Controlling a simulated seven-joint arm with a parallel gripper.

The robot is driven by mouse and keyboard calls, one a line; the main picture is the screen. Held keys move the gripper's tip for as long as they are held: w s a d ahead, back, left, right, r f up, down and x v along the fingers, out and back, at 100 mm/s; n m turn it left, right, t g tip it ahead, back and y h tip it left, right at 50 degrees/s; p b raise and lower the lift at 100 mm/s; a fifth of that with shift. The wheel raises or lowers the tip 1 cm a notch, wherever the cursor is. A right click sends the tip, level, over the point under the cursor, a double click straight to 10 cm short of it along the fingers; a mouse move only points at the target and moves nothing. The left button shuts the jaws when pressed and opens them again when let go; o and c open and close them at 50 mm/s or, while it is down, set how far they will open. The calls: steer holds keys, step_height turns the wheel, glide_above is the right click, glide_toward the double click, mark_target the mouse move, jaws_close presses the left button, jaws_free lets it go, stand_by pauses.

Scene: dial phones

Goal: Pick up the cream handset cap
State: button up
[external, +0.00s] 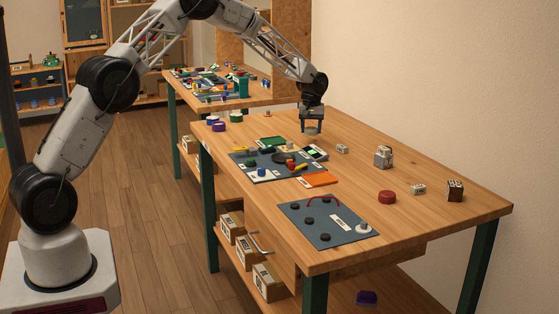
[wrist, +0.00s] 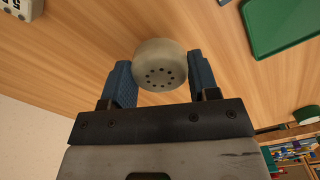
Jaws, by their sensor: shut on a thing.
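The cream handset cap (wrist: 160,62) is round, with a ring of small dark holes on the face turned to the camera in the wrist view. It sits between the two blue fingers of my gripper (wrist: 160,80), which is shut on it. In the external view my gripper (external: 311,127) points down over the far part of the wooden table, and the cap (external: 311,130) shows small between the fingertips. I cannot tell for sure whether the cap is clear of the tabletop.
A green tray (external: 272,141) and a dark mat (external: 262,172) with several small parts lie left of and nearer than my gripper. A grey panel (external: 345,240) with black knobs lies at the front. A red cap (external: 387,197) and small blocks stand at right, with bare wood between.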

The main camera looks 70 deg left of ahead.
steer(key=s+d, duration=0.1)
steer(key=s, duration=0.3)
steer(key=s+d, duration=0.2)
steer(key=s, duration=0.2)
steer(key=s+d+r, duration=0.1)
steer(key=s+d, duration=0.1)
steer(key=s, duration=0.2)
steer(key=shift+s+r, duration=0.1)
steer(key=shift+s, duration=0.1)
